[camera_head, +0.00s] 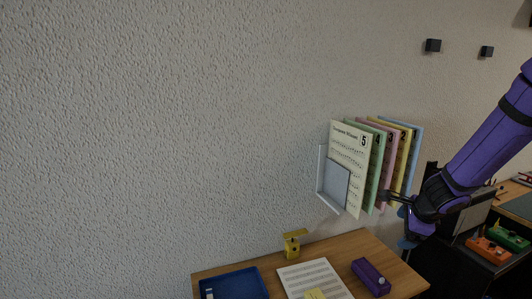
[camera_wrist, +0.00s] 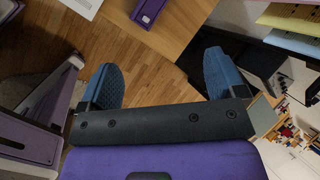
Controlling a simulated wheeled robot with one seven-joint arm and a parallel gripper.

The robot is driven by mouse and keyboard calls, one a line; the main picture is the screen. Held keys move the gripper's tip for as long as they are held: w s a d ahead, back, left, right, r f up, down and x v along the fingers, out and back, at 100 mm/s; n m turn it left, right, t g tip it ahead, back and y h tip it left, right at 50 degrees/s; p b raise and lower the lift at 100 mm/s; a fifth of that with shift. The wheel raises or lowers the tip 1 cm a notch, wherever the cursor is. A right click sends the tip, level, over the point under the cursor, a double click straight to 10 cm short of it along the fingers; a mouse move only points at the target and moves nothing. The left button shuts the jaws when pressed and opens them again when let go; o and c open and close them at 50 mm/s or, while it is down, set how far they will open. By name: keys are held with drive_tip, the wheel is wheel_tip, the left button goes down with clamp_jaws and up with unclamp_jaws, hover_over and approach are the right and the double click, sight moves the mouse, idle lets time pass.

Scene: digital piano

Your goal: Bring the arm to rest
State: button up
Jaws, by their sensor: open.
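My purple arm (camera_head: 490,140) reaches in from the right edge of the head view. My gripper (camera_head: 384,197) is in front of the sheet rack, close to the lower edges of the hanging sheets; I cannot tell whether it touches them. In the wrist view my gripper (camera_wrist: 160,84) shows two blue fingertips wide apart with nothing between them. Wooden floor and a desk edge lie below it.
A wall rack (camera_head: 321,180) holds several coloured music sheets. The wooden desk (camera_head: 345,248) carries a blue tray (camera_head: 236,285), a yellow object (camera_head: 292,246), sheet music (camera_head: 312,277) and a purple box (camera_head: 371,277). Orange (camera_head: 488,250) and green (camera_head: 509,238) devices sit at the right.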

drive_tip(key=s+a+r+n+y, duration=0.1)
drive_tip(key=s+a+r+n, duration=0.45)
drive_tip(key=r, duration=0.25)
drive_tip(key=s+a+r+n, duration=0.4)
drive_tip(key=r+n, duration=0.2)
drive_tip(key=r, duration=0.2)
drive_tip(key=s+r+n+h, duration=0.1)
drive_tip(key=s+r+n, duration=0.3)
drive_tip(key=s, duration=0.5)
drive_tip(key=s+d+r+n, duration=0.1)
drive_tip(key=s+r+n, duration=0.3)
drive_tip(key=s, duration=0.5)
drive_tip(key=shift+s+d+n+h, duration=0.25)
drive_tip(key=shift+s+n+h, duration=0.15)
drive_tip(key=shift+n, duration=0.55)
drive_tip(key=shift+r, duration=0.1)
